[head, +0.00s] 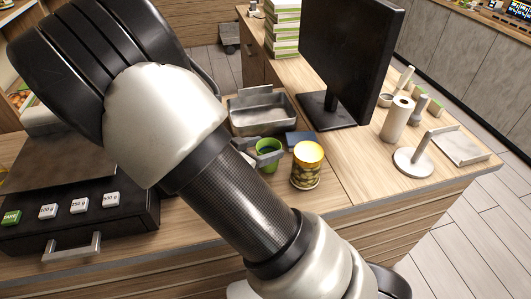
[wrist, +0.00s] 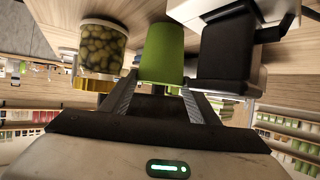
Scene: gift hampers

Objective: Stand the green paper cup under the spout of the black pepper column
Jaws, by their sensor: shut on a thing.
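The green paper cup (head: 268,163) is between the fingers of my gripper (head: 264,154), its open top showing in the head view. In the wrist view the green cup (wrist: 162,52) is between the fingertips (wrist: 158,87), which are shut on it. I cannot tell whether its base touches the counter. A black block-like object (wrist: 226,47) is close beside it on the right in the wrist view; I cannot tell whether it is the pepper column. No spout or pepper label can be made out. My arm hides part of the counter in the head view.
A yellow-lidded jar (head: 307,165) of green fruit stands close right of the cup. A steel tray (head: 262,112) is behind it, and a monitor (head: 350,60) behind right. A black drawer unit (head: 80,215) and small weight blocks are at left. The counter's front right is mostly clear.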

